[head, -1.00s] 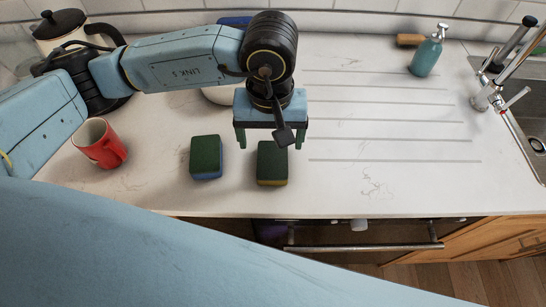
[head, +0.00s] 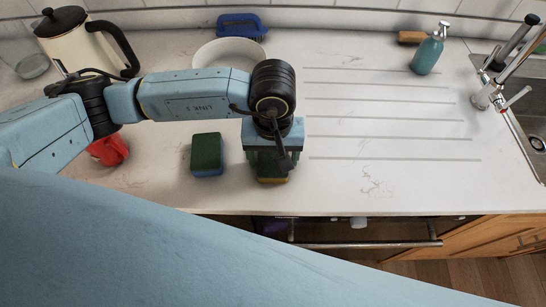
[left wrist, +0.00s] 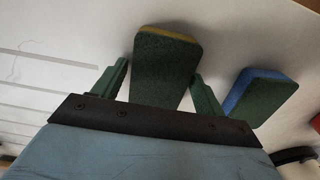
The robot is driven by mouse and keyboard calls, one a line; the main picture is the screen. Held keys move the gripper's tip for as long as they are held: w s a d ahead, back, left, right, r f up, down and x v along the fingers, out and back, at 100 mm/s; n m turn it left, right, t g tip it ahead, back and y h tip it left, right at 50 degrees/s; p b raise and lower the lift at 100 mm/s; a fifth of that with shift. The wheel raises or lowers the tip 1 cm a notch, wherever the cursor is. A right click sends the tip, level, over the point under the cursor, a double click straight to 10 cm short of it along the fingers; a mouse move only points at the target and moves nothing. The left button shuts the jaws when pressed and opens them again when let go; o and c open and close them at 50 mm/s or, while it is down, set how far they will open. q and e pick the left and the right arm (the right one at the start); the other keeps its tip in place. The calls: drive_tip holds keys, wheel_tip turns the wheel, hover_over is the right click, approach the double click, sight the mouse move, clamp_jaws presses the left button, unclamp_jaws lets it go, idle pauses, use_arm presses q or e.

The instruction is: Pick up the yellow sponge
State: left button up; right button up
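The yellow sponge (head: 272,179) has a dark green top and a yellow lower layer. It lies on the counter near the front edge, partly hidden under my left gripper (head: 272,158). In the left wrist view, the yellow sponge (left wrist: 167,65) is between the two green fingers of my left gripper (left wrist: 160,85). The fingers are open on either side of it, with small gaps visible. A blue sponge (head: 207,155) with a green top lies to the left; it also shows in the left wrist view (left wrist: 258,95). My right gripper is not in view.
A red mug (head: 109,150) is partly behind my left arm. A white bowl (head: 230,52), a blue brush (head: 241,26) and a kettle (head: 76,45) stand at the back. A teal soap bottle (head: 427,55) stands near the sink. The counter right of the sponge is clear.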

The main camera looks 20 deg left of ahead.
sight(273, 157)
use_arm(q)
drive_tip(key=c, duration=0.4)
wheel_tip(273, 157, up, 10)
idle(0.5)
drive_tip(key=shift+f+b, duration=0.1)
drive_tip(key=shift+b, duration=0.25)
